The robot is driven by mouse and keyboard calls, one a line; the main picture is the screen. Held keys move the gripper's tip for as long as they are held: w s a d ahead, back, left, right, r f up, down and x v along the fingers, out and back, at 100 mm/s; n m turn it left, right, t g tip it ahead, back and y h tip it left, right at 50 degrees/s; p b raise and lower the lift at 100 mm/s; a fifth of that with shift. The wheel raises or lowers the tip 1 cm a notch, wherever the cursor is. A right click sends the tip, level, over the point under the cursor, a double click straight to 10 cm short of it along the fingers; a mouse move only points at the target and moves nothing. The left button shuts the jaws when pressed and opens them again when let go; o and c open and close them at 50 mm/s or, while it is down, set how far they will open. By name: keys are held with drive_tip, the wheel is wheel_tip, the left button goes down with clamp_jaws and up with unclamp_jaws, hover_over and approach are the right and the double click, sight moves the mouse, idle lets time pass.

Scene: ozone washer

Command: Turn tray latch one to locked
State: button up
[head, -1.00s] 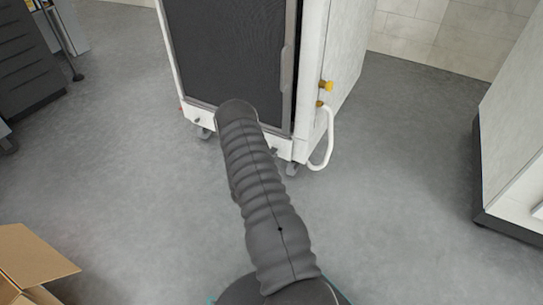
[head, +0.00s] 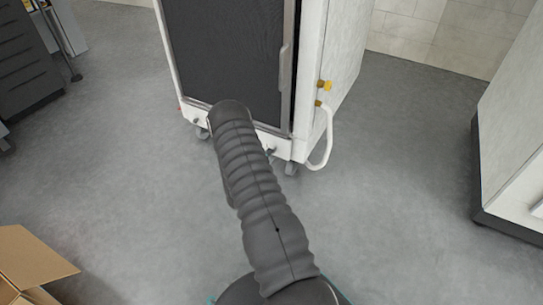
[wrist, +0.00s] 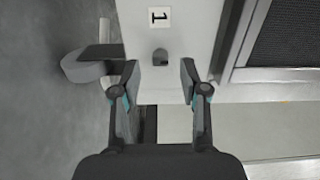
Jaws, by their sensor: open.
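Tray latch one is a small dark knob (wrist: 160,57) on a white panel, just below a label with a sideways "1" (wrist: 159,17) in the wrist view. My gripper (wrist: 160,78) is open and empty. Its two fingertips stand apart on either side of the latch's line, slightly below the knob in the picture, and none visibly touches it. How far the tips are from the panel I cannot tell. In the head view the white washer cabinet (head: 340,60) stands ahead, with its dark mesh door. My arm hides my gripper there.
Yellow fittings (head: 324,85) and a white curved pipe (head: 328,145) stick out of the cabinet's right side. Castors (head: 291,168) are under it. An open cardboard box (head: 35,258) is at lower left and a white unit (head: 515,140) at right. The grey floor between is clear.

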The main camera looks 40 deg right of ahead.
drive_tip(key=v, duration=1)
drive_tip(key=shift+m, duration=0.3)
